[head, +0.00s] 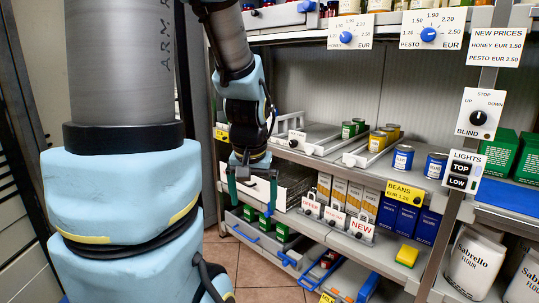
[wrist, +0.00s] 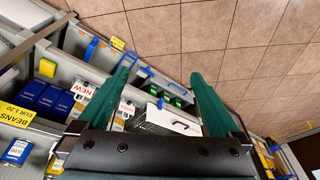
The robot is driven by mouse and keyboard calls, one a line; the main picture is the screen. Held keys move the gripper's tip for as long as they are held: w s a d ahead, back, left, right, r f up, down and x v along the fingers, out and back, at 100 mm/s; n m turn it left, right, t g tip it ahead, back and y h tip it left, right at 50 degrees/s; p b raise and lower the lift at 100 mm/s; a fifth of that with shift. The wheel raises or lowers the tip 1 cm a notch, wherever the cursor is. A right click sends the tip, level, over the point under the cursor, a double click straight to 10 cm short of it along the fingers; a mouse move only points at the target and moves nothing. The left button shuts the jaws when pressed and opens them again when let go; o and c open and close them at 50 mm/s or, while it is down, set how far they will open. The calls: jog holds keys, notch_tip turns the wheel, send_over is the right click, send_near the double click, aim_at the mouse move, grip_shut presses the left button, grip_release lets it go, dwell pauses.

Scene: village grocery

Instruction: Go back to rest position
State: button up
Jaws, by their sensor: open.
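My gripper (head: 252,188) hangs at the end of my arm in front of the shelf unit, left of the middle of the head view. In the wrist view its two green fingers (wrist: 160,100) stand wide apart with nothing between them. Beyond the fingertips the wrist view shows the lower shelf and the tiled floor. In the head view the gripper is in front of a white-fronted drawer (head: 292,190); I cannot tell whether it touches it.
Blue and white cans (head: 403,157) stand on the middle shelf. Below are dark blue boxes (head: 408,222), white signed holders (head: 361,230) and a yellow block (head: 407,256). A lower drawer holds green items (head: 281,232). Tiled floor (head: 262,270) is clear in front.

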jog(key=s+a+f+n+g, duration=0.1)
jog(key=s+a+f, duration=0.3)
jog(key=s, duration=0.2)
notch_tip(320, 180, up, 15)
jog(key=w+d+p, duration=0.1)
jog(key=p, duration=1.3)
jog(key=shift+f, duration=0.2)
